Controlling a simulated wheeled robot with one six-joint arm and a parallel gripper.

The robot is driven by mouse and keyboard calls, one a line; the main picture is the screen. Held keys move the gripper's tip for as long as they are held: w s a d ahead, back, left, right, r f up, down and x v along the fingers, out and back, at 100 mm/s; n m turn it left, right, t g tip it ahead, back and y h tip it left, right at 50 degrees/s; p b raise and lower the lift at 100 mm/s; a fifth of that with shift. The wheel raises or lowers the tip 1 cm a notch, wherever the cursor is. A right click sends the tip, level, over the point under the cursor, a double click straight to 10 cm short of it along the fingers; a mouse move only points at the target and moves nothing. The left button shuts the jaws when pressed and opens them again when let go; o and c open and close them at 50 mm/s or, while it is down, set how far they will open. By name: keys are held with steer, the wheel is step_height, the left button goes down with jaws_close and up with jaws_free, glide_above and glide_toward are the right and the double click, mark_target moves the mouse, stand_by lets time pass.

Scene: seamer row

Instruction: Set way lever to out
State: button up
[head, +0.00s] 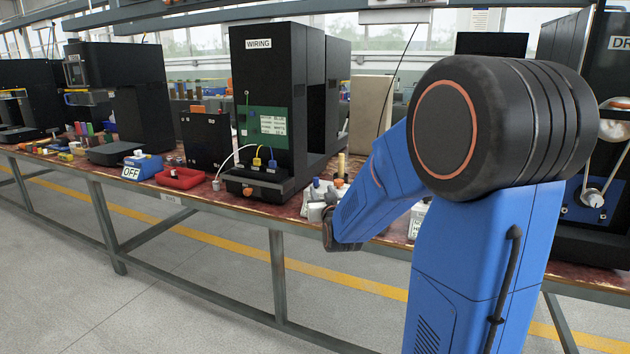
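I cannot pick out a way lever for certain in the head view. My blue arm reaches down to the bench edge, and its dark wrist (341,238) is there. A white labelled piece (417,220) shows partly beside my arm.
The long bench holds a black machine marked WIRING (262,80), a red tray (180,178) and a blue box marked OFF (142,167). A black machine (600,140) stands at the far right. The floor in front is clear, with a yellow line (215,240) running under the bench.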

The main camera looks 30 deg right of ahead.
mark_target(316, 180)
steer(key=x, duration=1.2)
steer(key=shift+c, duration=0.6)
